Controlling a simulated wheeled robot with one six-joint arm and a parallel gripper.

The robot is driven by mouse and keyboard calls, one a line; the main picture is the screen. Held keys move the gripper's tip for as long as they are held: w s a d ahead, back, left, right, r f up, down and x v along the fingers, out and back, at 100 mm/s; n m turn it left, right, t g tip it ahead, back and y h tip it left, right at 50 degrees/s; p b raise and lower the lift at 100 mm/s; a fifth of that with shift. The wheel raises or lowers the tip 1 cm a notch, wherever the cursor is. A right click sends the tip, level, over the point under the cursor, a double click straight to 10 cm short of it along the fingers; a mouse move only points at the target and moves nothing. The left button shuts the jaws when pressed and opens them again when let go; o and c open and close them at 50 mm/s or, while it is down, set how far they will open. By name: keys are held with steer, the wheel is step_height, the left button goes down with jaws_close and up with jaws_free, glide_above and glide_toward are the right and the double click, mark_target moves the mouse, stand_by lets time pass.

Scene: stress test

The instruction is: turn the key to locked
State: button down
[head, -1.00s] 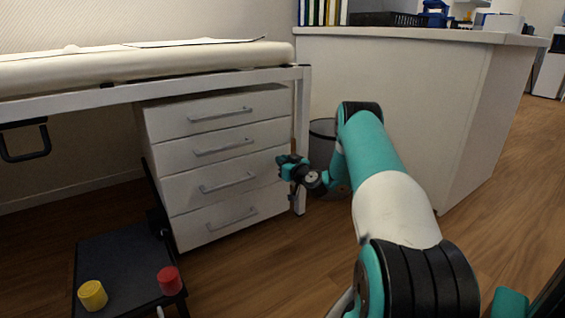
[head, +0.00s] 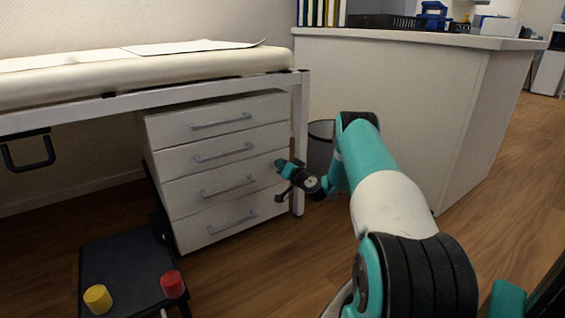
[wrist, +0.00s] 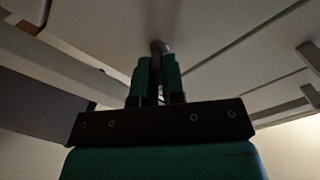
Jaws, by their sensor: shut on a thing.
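A white drawer cabinet (head: 222,160) stands under the padded couch, with its face towards me. My gripper (head: 280,165) is at the right side of that face, near the upper-middle drawers. In the wrist view, its two green fingers (wrist: 157,66) are shut on a small greyish key (wrist: 156,47) that sticks out from the white cabinet face. Only the key's outer end shows between the fingertips; its lock and any locked or unlocked marks cannot be made out. In the head view the gripper hides the key.
The white couch leg (head: 300,140) stands close to the right of my gripper, with a dark bin (head: 320,150) behind it. Drawer handles jut out from the cabinet.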

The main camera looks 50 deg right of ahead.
steer(key=m+p, duration=0.2)
steer(key=m, duration=0.3)
steer(key=shift+d+m, duration=0.15)
steer(key=shift+m, duration=0.15)
steer(key=m+p, duration=0.1)
steer(key=m, duration=0.4)
steer(key=shift+f, duration=0.15)
steer(key=shift+m, duration=0.3)
steer(key=c, duration=1.2)
jaws_free()
steer(key=shift+s, duration=0.1)
